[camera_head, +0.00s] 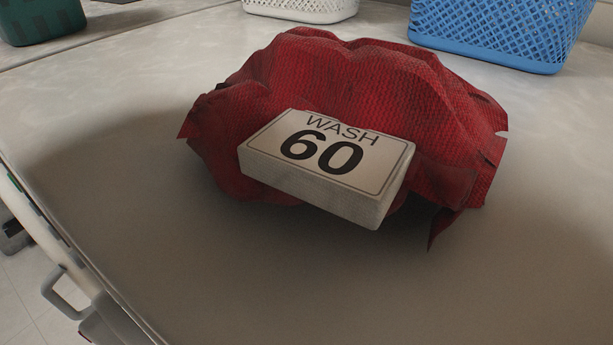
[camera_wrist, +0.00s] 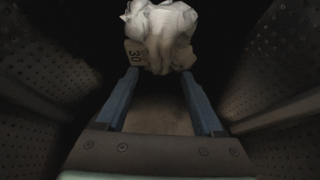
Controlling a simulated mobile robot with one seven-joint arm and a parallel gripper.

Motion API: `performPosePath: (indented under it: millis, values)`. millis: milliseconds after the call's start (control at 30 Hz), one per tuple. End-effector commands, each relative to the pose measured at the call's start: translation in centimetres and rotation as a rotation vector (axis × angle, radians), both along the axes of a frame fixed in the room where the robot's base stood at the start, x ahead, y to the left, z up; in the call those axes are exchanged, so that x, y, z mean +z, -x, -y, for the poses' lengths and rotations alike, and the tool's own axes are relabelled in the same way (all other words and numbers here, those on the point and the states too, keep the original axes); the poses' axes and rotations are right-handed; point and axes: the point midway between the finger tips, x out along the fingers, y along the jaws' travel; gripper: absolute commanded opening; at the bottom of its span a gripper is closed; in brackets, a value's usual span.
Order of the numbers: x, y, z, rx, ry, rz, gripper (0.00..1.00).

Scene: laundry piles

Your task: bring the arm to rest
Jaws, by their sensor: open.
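My gripper (camera_wrist: 160,76) shows in the wrist view with its two blue fingers spread apart. A crumpled white cloth (camera_wrist: 168,36) lies just past the fingertips, with a tag reading 30 (camera_wrist: 135,53) at its left side. I cannot tell whether the fingertips touch the cloth. The space between the fingers is empty nearer the palm. My gripper is not visible in the head view.
Dark perforated walls (camera_wrist: 270,85) rise close on both sides of my gripper. In the head view, a red cloth heap (camera_head: 350,80) with a WASH 60 block (camera_head: 325,165) sits on a grey worktop (camera_head: 270,290). Blue (camera_head: 490,30), white (camera_head: 300,8) and green (camera_head: 40,20) containers stand behind.

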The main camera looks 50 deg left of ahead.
Motion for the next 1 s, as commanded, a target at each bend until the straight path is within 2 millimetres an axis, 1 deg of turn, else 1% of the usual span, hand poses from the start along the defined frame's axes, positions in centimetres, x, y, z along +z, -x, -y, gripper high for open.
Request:
performPosePath:
  millis: [33, 200, 1000]
  values:
    - [0.9, 0.3, 0.1, 0.000, 0.000, 0.001, 0.69]
    - [2.1, 1.1, 0.3, -0.001, 0.000, 0.001, 0.69]
    - [2.1, 1.2, 0.3, 0.000, 0.000, 0.000, 0.69]
